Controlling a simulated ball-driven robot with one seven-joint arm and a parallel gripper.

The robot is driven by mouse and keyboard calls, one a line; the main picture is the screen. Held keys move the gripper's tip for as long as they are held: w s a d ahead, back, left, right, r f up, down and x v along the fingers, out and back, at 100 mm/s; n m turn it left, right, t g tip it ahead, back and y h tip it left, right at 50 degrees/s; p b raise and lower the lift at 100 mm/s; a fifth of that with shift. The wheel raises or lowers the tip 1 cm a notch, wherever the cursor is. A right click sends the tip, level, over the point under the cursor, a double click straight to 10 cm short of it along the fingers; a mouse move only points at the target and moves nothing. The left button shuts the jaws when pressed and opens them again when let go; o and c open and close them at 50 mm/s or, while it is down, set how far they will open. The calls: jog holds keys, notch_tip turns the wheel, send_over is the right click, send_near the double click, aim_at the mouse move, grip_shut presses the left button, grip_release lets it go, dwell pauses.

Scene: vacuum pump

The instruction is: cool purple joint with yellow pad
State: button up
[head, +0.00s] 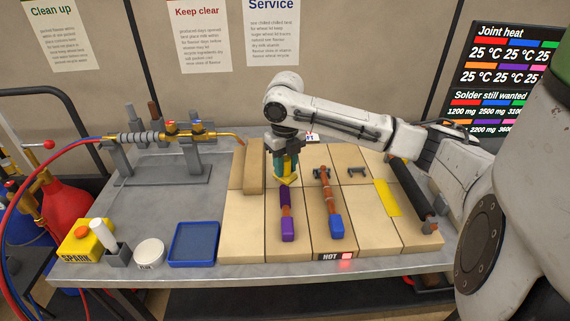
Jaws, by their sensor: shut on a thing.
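The purple joint (287,228) lies on the pale bricks in the middle of the bench, with a purple block at its near end and a darker purple pipe behind it. My gripper (287,170) points down over the joint's far end. It is shut on a yellow piece, which looks like the yellow pad (286,180). The pad is at or just above the pipe's far end; I cannot tell whether they touch. A flat yellow patch (387,198) lies on the bricks to the right.
A blue-ended copper joint (335,226) lies just right. A dark roller (411,188) is at the right. A blue tray (194,243), white tub (149,252) and yellow spark box (80,243) stand left. A torch (190,137) rests behind. The HOT light (345,263) glows red.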

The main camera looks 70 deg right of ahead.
aim_at(285, 180)
jog(key=shift+f+b, duration=1.9)
jog(key=shift+f, duration=0.95)
dwell(5.2)
